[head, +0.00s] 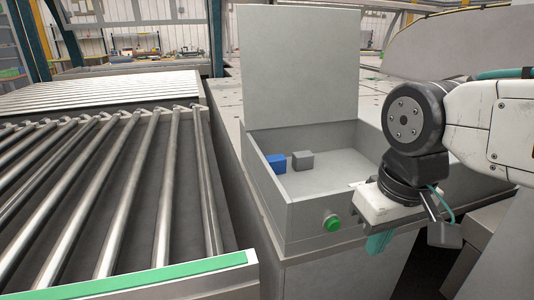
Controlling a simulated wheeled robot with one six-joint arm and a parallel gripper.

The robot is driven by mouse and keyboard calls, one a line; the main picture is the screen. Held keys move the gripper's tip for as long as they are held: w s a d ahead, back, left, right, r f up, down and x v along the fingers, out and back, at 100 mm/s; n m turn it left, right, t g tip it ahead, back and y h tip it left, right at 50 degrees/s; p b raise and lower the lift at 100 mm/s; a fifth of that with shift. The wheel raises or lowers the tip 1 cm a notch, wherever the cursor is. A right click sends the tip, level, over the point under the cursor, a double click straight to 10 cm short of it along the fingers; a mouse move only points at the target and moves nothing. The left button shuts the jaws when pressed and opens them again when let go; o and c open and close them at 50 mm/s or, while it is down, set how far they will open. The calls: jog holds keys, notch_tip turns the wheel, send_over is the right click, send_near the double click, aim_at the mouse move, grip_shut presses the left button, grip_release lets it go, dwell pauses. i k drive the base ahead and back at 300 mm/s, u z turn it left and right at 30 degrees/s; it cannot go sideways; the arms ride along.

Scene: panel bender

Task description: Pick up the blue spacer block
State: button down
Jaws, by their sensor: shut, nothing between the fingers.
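The blue spacer block (276,164) lies on the floor of an open grey box (307,222), against or close to the box's left wall. A grey block (303,160) is just to its right; I cannot tell whether the two touch. My gripper (378,245) is in front of the box's right part, with its teal fingers pointing down outside the front wall. It is shut and empty, well to the right of and nearer than the blue block. The fingertips are small and partly hidden by the gripper body.
The box's lid (298,65) stands upright at the back. A green button (332,223) sticks out from the front wall. A roller conveyor (110,190) with a green front strip (150,276) fills the left side. The right part of the box floor is clear.

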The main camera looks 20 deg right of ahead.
aim_at(278, 162)
jog(key=k, duration=1.6)
jog(key=u, duration=1.15)
jog(key=i, duration=1.75)
jog(key=z, duration=1.05)
jog(key=i, duration=0.45)
